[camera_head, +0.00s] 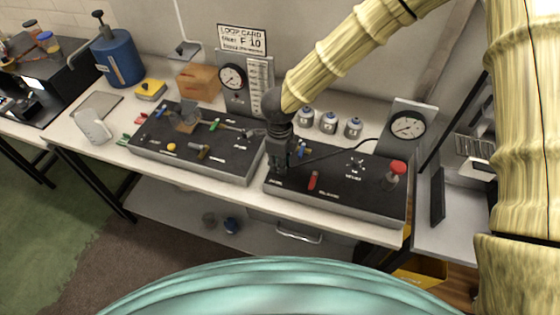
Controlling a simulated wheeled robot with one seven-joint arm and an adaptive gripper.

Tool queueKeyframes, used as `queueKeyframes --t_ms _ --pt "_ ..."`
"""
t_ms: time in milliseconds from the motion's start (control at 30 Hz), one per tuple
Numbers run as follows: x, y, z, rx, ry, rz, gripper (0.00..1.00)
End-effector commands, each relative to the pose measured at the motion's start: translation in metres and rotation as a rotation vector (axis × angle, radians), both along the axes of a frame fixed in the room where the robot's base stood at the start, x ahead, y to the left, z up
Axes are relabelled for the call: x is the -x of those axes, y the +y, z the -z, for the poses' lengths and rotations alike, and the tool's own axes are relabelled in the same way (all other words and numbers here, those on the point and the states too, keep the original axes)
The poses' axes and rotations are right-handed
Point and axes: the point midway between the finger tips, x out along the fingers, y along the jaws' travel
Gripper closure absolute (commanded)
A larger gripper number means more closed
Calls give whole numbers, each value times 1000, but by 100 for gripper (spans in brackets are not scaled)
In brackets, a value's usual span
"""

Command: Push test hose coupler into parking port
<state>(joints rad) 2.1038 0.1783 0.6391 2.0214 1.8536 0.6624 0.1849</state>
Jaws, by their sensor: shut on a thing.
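My gripper (279,170) points down at the left end of the right-hand dark panel (340,205). Its fingers are shut on the test hose coupler, which is mostly hidden by the fingers. A thin black test hose (345,151) curves from beside the gripper up to the round gauge (406,126) on the grey stand at the right. The parking port cannot be made out; the gripper covers that part of the panel. Whether the coupler touches the panel cannot be told. A small blue part (302,150) shows just right of the fingers.
The right panel carries a red lever (313,181), a black star knob (356,164) and a red-topped knob (397,168). A left panel (200,150) holds several fittings. Behind stand a gauge board (233,77), several small jars (329,122) and a cardboard box (198,82).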

Motion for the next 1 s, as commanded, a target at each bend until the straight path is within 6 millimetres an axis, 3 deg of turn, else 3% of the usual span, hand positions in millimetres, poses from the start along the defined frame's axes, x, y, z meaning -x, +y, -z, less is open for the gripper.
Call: queueKeyframes --t_ms 267,300,400,767,1000 --pt "0 0 5 0 0 0 100" --pt "0 0 4 0 0 1 73" --pt "0 0 4 0 0 0 54" --pt "0 0 2 0 0 0 53" --pt "0 0 -24 -1 0 2 53"
